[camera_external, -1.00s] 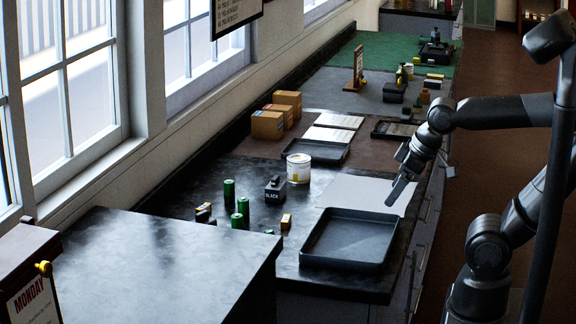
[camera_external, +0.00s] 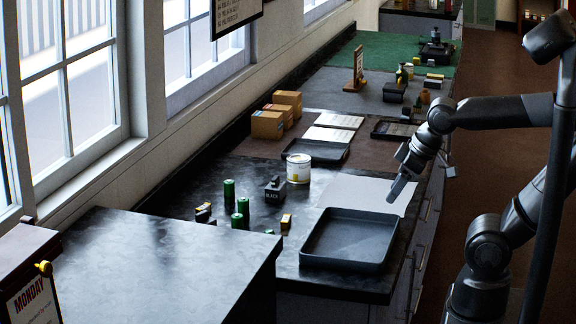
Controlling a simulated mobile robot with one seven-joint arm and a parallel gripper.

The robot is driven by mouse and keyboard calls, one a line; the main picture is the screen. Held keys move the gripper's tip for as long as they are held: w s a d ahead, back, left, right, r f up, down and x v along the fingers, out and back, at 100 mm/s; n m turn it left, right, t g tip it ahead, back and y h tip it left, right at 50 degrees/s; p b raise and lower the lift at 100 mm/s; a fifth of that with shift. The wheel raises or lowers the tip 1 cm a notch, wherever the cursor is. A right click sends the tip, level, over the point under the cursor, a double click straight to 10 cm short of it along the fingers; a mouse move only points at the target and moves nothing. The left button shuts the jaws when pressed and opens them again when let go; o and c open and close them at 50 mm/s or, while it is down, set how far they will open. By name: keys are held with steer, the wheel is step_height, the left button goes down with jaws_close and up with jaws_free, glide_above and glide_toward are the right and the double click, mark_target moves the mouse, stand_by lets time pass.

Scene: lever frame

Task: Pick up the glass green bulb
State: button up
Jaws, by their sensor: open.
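I cannot pick out a glass green bulb for certain. Several green cylinders (camera_external: 229,192) stand on the dark counter, left of the white can. A tiny green item (camera_external: 269,232) shows just behind the near counter's edge, mostly hidden. A small olive-green bottle-like item (camera_external: 401,75) stands far back near the green mat. My gripper (camera_external: 396,190) is open, pointing down and left above the pale sheet, apart from all of these; no object shows between its fingers.
An empty dark tray (camera_external: 372,268) lies at the counter's front right. A white can (camera_external: 298,168), a black labelled block (camera_external: 275,190) and a small yellow box (camera_external: 286,221) stand left of it. The pale sheet (camera_external: 345,190) is bare. Brown boxes (camera_external: 267,125) stand by the window.

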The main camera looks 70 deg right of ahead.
steer(key=shift+w, duration=0.1)
steer(key=n+g, duration=0.3)
steer(key=g, duration=0.3)
glide_above(269, 230)
step_height(269, 230, down, 6)
steer(key=shift+a+f, duration=0.45)
steer(key=shift+f, duration=0.1)
step_height(269, 230, down, 5)
steer(key=shift+r, duration=0.2)
steer(key=f, duration=0.5)
steer(key=shift+d+f, duration=0.3)
steer(key=shift+d, duration=0.05)
